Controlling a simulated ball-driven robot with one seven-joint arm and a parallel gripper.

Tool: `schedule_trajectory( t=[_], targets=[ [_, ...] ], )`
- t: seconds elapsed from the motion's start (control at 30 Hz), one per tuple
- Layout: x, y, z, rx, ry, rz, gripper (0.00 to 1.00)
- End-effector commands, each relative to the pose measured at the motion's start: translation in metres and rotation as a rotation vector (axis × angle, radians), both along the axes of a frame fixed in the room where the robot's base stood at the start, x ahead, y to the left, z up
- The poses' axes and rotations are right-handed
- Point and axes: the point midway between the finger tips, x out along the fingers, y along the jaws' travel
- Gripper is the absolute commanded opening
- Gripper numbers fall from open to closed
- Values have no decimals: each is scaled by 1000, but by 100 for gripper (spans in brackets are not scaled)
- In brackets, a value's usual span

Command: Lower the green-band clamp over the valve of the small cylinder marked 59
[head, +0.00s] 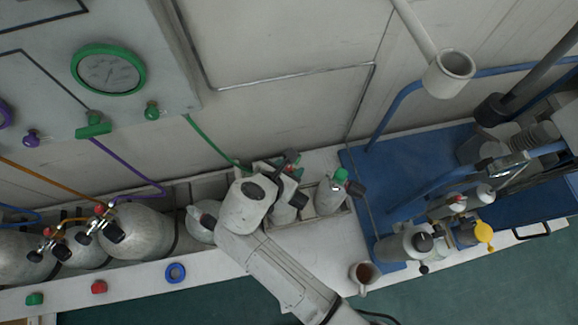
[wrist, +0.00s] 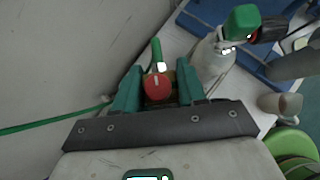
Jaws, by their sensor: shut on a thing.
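My gripper (wrist: 158,88) has its two teal fingers shut on the green-band clamp, whose red knob (wrist: 157,86) and short green stem (wrist: 156,52) show between them. In the head view my gripper (head: 283,178) is over the rack at the wall, and the green hose (head: 212,141) runs down to it. A small cylinder (head: 284,213) stands below and partly behind it. Another small cylinder (head: 328,201) stands to the right with a green-topped fitting (head: 340,176) on its valve; it also shows in the wrist view (wrist: 212,62). No number is readable. Contact between clamp and valve is hidden.
Large grey cylinders (head: 140,228) with orange and purple hoses lie to the left. A blue bench (head: 375,160) with fittings and a mug (head: 364,273) are to the right. The gauge panel (head: 30,70) is above left.

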Motion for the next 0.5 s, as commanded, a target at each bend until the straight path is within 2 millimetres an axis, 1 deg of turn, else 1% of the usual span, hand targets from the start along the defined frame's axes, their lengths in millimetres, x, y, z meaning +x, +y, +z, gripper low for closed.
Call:
schedule_trajectory(
  t=[0.5],
  targets=[
    [0, 0, -6, 0, -2, 1, 0]
  ],
)
